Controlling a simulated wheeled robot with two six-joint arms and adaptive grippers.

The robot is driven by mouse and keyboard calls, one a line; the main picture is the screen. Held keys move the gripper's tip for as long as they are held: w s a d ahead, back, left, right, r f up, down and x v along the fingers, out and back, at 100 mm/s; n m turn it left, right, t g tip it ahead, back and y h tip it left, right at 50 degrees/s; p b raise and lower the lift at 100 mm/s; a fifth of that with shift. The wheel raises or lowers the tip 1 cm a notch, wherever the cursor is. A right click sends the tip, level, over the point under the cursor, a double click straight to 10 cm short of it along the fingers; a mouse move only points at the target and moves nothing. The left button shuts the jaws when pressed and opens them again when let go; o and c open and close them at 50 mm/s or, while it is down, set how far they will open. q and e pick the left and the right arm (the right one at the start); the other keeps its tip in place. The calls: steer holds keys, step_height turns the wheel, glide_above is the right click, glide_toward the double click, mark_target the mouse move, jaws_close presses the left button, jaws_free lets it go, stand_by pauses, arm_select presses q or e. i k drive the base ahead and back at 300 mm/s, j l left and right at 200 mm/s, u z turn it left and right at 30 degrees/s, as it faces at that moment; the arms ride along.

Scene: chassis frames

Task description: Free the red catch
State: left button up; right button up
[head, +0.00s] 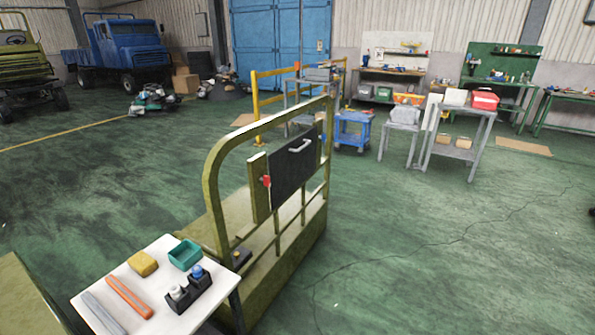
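A small red catch (266,181) sits at the left edge of a dark panel (291,173), against an olive upright plate (258,190). The panel stands upright in an olive chassis frame (213,190) and carries a pale bar handle (299,146) near its top. A small blue part (322,139) shows at the panel's right edge. The catch is too small to tell its exact position or whether it is engaged. Neither of my grippers is in view, and nothing touches the catch or the handle.
A white table (165,268) at the front left holds a yellow block (143,263), a green bin (185,254), orange and grey bars and a black holder (189,294) with knobs. A yellow rail (257,105) and a blue cart (352,131) stand behind. Floor right of the frame is clear.

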mark_target(265, 180)
steer(key=i+l, duration=0.55)
steer(key=l, duration=0.2)
steer(key=i+l+u, duration=0.2)
steer(key=u, duration=0.3)
steer(key=i+l+u, duration=0.1)
steer(key=l+u, duration=0.35)
